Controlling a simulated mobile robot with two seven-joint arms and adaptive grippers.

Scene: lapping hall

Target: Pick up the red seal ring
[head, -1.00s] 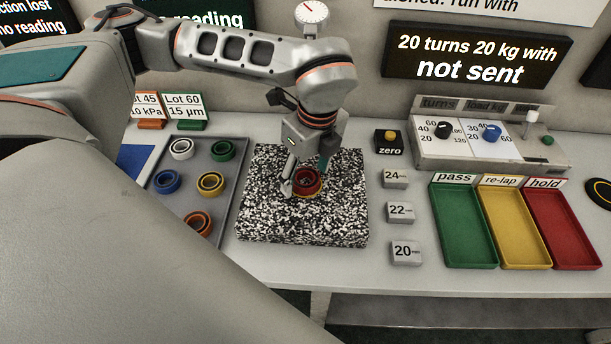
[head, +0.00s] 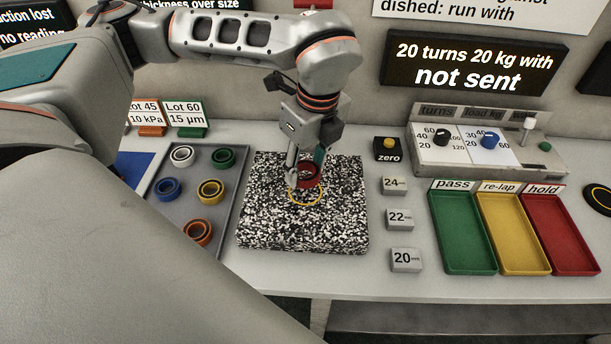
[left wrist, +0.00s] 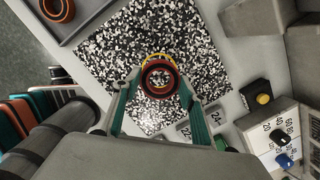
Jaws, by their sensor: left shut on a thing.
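The red seal ring (head: 308,175) is between the fingers of my left gripper (head: 305,170), which is shut on it. The ring is raised a little above the black-and-white speckled plate (head: 340,220), over a yellow circle (head: 305,194) marked there. In the left wrist view the ring (left wrist: 160,77) sits between the two green-sided fingertips (left wrist: 158,82), with the speckled surface showing through its hole. My right gripper is not in view.
A grey tray (head: 196,163) with several coloured rings lies left of the plate. Blocks marked 24, 22 (head: 399,219) and 20 stand to the right. Beyond are green (head: 463,232), yellow and red trays, a zero button box (head: 388,149) and a dial panel (head: 470,152).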

